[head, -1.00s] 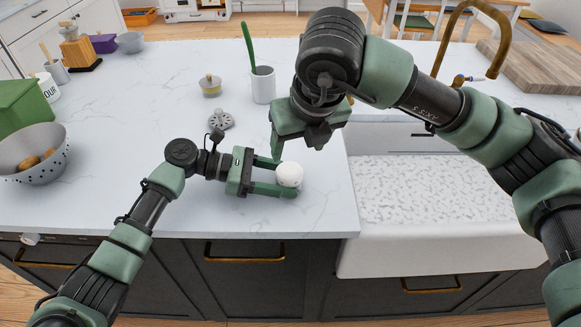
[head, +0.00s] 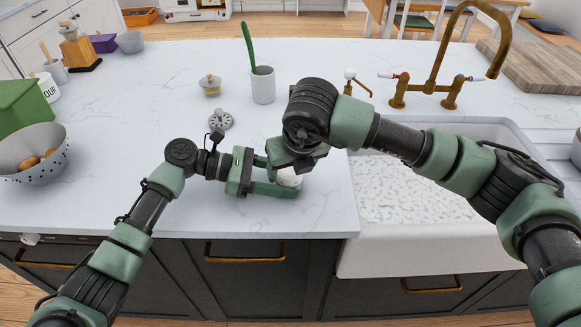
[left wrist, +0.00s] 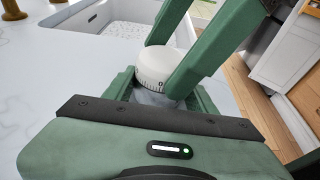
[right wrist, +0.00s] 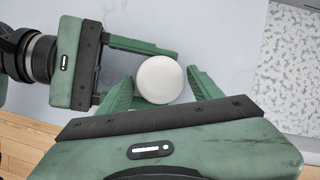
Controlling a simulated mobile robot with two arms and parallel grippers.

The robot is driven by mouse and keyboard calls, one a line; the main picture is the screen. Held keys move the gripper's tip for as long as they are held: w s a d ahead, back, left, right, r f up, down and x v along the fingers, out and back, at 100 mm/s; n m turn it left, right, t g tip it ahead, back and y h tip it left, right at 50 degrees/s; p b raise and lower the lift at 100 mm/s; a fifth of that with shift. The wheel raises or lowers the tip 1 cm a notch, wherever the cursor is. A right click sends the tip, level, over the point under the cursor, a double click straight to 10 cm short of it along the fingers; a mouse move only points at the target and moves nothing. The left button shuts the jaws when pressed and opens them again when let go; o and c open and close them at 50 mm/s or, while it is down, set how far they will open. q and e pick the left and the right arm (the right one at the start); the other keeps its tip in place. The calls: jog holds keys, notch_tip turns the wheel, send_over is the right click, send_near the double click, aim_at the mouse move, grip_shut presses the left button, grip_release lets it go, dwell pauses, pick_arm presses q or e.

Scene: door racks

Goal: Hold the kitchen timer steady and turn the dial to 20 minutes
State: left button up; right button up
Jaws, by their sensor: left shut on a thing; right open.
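The kitchen timer (head: 290,179) is a small white round thing near the counter's front edge, partly hidden by my right gripper in the head view. My left gripper (head: 280,176) is shut on it from the left. In the left wrist view the timer (left wrist: 152,68) stands upright, with dark scale marks around its white side. I cannot read its setting. My right gripper (head: 296,160) is right above the timer, pointing down and open. In the right wrist view its fingers (right wrist: 163,88) lie on either side of the plain white top (right wrist: 160,79); contact cannot be told.
The white sink (head: 420,215) with a brass tap (head: 440,65) is to the right. A grey cup with a green utensil (head: 263,86), a small lidded jar (head: 210,85) and a grey slotted thing (head: 220,121) stand behind. A colander (head: 35,155) is far left.

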jog(key=c, duration=1.1)
jog(key=m, duration=0.1)
jog(key=m+h, duration=0.1)
jog(key=m, duration=0.2)
jog(key=shift+a+h, duration=0.25)
jog(key=shift+h, duration=0.05)
jog(key=shift+m+h, duration=0.3)
jog(key=shift+m, duration=0.6)
jog(key=o, duration=1.1)
jog(key=v, duration=1.2)
jog(key=shift+s, duration=0.15)
pick_arm(q)
jog(key=o, duration=1.1)
jog(key=shift+c, duration=0.2)
